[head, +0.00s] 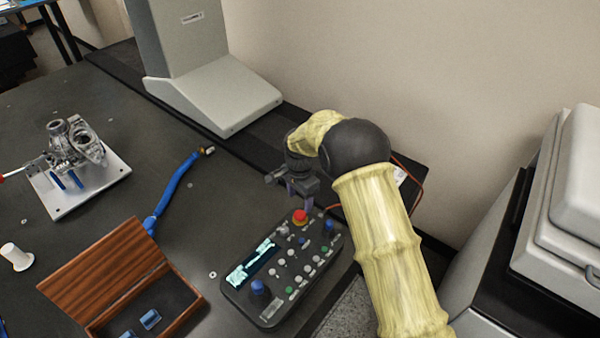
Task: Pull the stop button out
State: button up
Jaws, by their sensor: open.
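The panel is a dark box with a lit screen, several small buttons and blue knobs. It lies on the dark table near my arm. My gripper (292,198) is open and points down above and just behind the stop button. It looks apart from the button, but the exact gap is hard to judge. The fingertips are small and partly hidden in this view.
An open wooden case (110,270) lies left of the panel. A blue jointed arm (176,190) lies behind it. A metal part on a plate (90,190) stands at far left. The grey machine column (215,95) rises behind. A grey printer-like device (560,230) stands at right.

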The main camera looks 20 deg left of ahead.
notch_tip(320, 180, up, 12)
jog(key=shift+f+b, duration=0.2)
jog(key=shift+b, duration=0.1)
dwell(0.3)
jog(key=s+d+r+n+t+p, duration=0.1)
jog(key=s+d+r+n+p, duration=0.15)
jog(key=d, duration=0.75)
jog(key=s+d+r+n+p, duration=0.1)
jog(key=s+d+r, duration=0.25)
jog(key=d, duration=0.75)
jog(key=s+d+r+n+t+p, duration=0.1)
jog(key=s+d+n, duration=0.2)
jog(key=s+d, duration=0.9)
jog(key=shift+s+d+r+t+p, duration=0.15)
jog(key=shift+s+d+t+p, duration=0.2)
jog(key=shift+s, duration=0.75)
